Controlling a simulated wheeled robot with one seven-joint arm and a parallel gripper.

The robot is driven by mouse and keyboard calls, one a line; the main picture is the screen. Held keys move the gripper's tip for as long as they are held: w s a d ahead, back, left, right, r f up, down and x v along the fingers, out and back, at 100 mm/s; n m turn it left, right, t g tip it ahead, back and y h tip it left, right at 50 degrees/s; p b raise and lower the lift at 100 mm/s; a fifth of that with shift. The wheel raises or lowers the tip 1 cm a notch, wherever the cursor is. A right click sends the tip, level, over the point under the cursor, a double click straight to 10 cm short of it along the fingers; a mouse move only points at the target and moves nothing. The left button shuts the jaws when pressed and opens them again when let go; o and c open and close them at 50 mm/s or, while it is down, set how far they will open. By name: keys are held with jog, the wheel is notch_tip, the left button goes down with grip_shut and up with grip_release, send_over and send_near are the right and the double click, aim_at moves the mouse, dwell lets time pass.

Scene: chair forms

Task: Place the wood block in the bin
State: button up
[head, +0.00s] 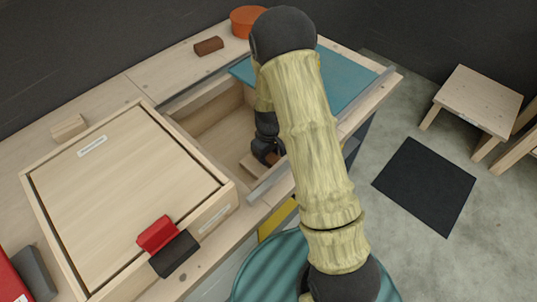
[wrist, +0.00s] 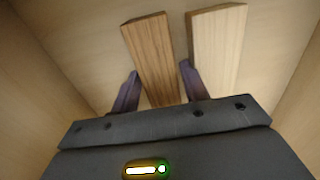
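A brown wood block (wrist: 150,55) lies in the open wooden compartment (head: 212,138); a paler wood block (wrist: 218,50) lies close to its right in the wrist view. In the head view the pale block (head: 253,166) and the brown block (head: 272,159) are partly hidden by my arm. My gripper (wrist: 158,80) is down in the compartment, its two dark fingers apart, one on each side of the brown block. Small gaps seem to show beside the block; firm contact is not visible. Which container is the bin is not clear from the pictures.
A raised wooden tray (head: 120,195) stands left of the compartment, with red (head: 157,234) and black (head: 174,254) pieces at its front. A teal panel (head: 345,82) lies right. Compartment walls surround my gripper.

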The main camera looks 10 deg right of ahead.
aim_at(269, 156)
notch_tip(269, 156, up, 12)
jog(key=p, duration=0.2)
jog(key=shift+r, duration=0.15)
dwell(0.7)
